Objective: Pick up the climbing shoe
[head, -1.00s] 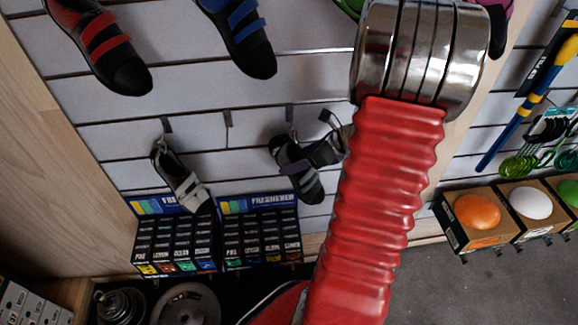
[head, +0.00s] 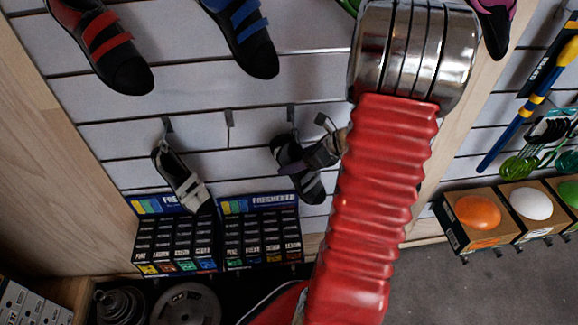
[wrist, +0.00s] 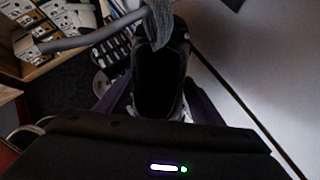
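A dark climbing shoe with grey parts (head: 290,152) hangs on the slatted wall, left of my arm in the head view. My gripper (head: 322,152) is at its right side and overlaps part of it. In the wrist view the shoe's dark opening (wrist: 158,80) faces the camera, with a grey strap or tab at its top. My gripper's fingers (wrist: 158,92) lie one on each side of the shoe and look open around it. Whether they touch it is hard to tell in the dark picture.
A grey peg (wrist: 90,38) crosses above the shoe in the wrist view. A grey-and-white shoe (head: 182,180) hangs to the left. Red-strapped (head: 105,45) and blue-strapped (head: 245,35) shoes hang above. Small boxes (head: 260,235) stand below.

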